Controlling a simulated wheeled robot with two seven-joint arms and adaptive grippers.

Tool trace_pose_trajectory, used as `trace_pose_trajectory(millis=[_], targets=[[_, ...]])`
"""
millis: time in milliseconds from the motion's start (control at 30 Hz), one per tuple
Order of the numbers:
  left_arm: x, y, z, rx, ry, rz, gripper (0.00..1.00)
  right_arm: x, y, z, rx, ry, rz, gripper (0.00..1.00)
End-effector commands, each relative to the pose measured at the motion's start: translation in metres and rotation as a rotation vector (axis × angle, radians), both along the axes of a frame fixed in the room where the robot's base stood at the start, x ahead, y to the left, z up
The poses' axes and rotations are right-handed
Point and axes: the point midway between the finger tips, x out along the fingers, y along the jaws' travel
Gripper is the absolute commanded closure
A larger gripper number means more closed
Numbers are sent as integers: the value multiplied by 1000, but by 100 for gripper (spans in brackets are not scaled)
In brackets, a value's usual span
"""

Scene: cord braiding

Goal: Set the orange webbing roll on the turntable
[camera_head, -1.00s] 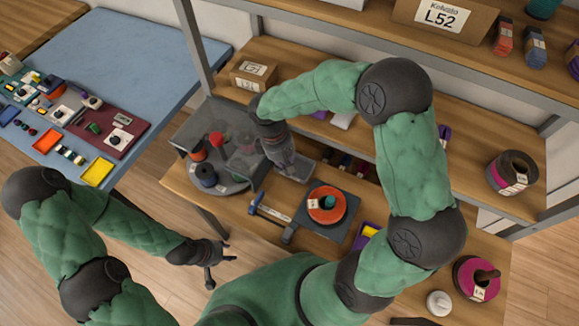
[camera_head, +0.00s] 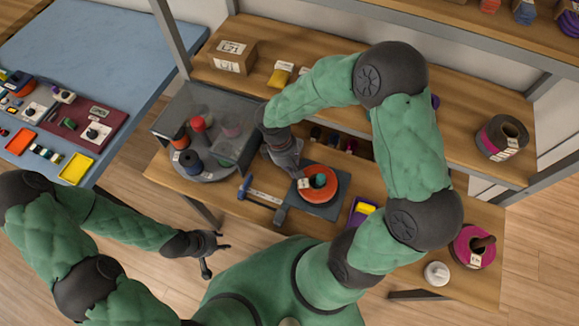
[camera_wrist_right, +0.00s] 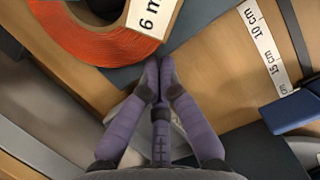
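The orange webbing roll (camera_head: 318,187) lies flat on a dark grey square plate (camera_head: 303,211) on the workbench, with a white label on it. In the right wrist view the roll (camera_wrist_right: 90,42) is at the upper left, with a "6 m" label. My right gripper (camera_head: 297,172) is at the roll's upper left; its fingertips (camera_wrist_right: 160,68) are together beside the roll's rim, with nothing seen between them. The grey turntable (camera_head: 218,176) stands left of it, partly under a clear hood, bearing several spools. My left gripper (camera_head: 217,260) is open and empty, over the floor.
The clear hood (camera_head: 180,112) covers the turntable's back. A blue-ended tool (camera_head: 245,188) and a ruler strip (camera_head: 266,197) lie between turntable and plate. A purple tray (camera_head: 361,212) with a yellow item is right of the plate.

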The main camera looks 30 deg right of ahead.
Motion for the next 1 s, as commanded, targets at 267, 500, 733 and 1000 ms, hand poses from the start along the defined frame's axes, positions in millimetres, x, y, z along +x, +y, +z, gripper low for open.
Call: trace_pose_trajectory(millis=[267, 500, 733, 1000], targets=[[0, 0, 1, 0, 0, 0, 60, -2, -1, 0, 0, 1, -1, 100], [0, 0, 5, 0, 0, 0, 60, -20, -11, 0, -1, 4, 0, 100], [0, 0, 4, 0, 0, 0, 60, -22, -11, -1, -1, 11, 1, 100], [0, 0, 4, 0, 0, 0, 60, -12, -7, -1, -1, 7, -1, 100]])
